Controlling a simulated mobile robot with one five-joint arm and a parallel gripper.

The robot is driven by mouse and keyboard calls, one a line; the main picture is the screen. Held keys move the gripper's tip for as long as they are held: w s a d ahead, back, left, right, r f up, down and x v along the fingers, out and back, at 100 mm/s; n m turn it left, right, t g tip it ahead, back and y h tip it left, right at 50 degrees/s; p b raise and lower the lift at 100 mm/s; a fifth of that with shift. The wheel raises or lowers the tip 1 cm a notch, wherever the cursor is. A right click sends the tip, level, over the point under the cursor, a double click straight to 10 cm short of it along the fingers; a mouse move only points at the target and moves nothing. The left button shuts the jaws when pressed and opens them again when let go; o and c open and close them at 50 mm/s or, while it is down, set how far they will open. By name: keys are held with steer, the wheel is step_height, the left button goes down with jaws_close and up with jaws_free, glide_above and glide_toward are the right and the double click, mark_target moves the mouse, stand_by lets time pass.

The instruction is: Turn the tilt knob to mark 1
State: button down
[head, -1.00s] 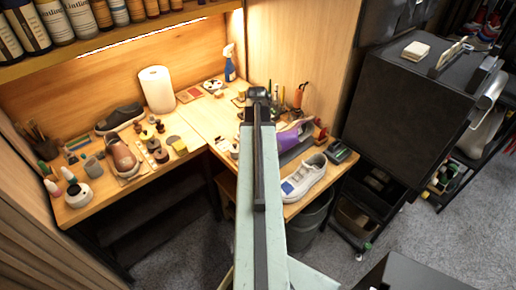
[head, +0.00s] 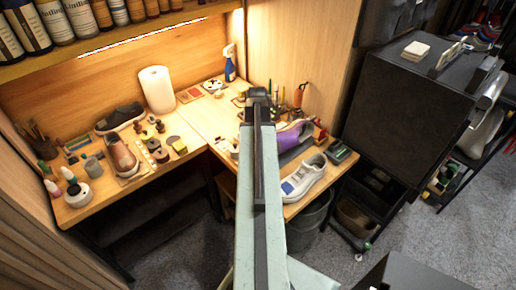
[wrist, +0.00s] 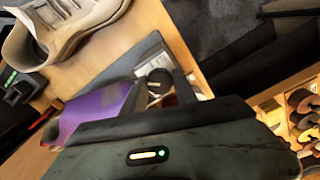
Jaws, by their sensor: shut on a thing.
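The tilt knob (wrist: 157,80) shows in the wrist view as a small round part between the two dark fingers of my gripper (wrist: 160,92). The gripper is shut on it, and the fingers hide part of it. A pale plate (wrist: 150,52) lies beside the knob; I cannot read any mark on it. A purple sneaker (wrist: 92,112) is to the left of the fingers, on a dark grey stand (wrist: 122,72). In the head view the purple sneaker (head: 291,135) is right of my arm, which hides the knob and the gripper.
A white sneaker (head: 304,178) stands in front of the purple one and is close in the wrist view (wrist: 70,25). A dark device (head: 339,152) sits at the bench's right edge. Brushes and bottles crowd the back. The left bench (head: 85,213) holds more shoes and tools.

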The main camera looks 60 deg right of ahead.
steer(key=c, duration=1.2)
jaws_free()
steer(key=shift+o, duration=0.2)
step_height(320, 180, up, 5)
steer(key=p, duration=0.5)
steer(key=shift+r, duration=0.1)
steer(key=shift+w, duration=0.1)
